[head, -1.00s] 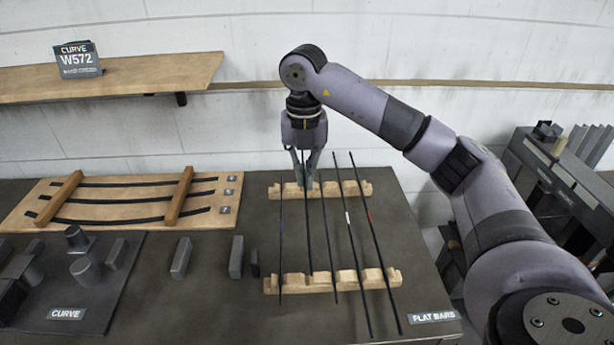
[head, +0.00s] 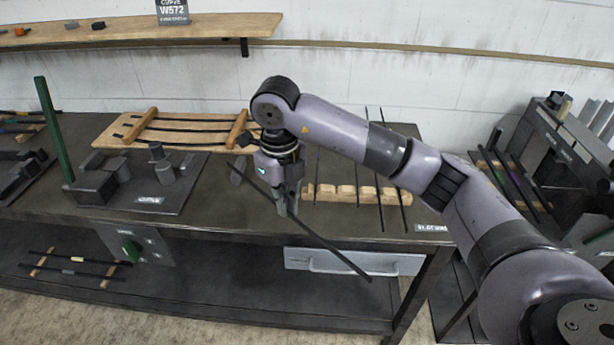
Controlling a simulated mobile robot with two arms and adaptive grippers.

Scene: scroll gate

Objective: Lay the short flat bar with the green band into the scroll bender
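My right gripper (head: 286,208) is shut on a long thin dark bar (head: 335,257). The bar is held in the air at a slant, from upper left to lower right, past the bench's front edge. I see no colour band on it; the gripper hides part of it. The scroll bender (head: 140,200) is a dark plate with pegs and blocks on the bench, left of the gripper, with a tall green lever (head: 51,130) at its left. No bar shows in it. My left gripper is not in view.
A wooden rack (head: 345,194) with several bars stands at the bench's right end. A wooden board (head: 205,133) with curved strips lies behind the bender. More bars lie on the lower shelf (head: 200,285). A dark rack (head: 520,185) stands at right.

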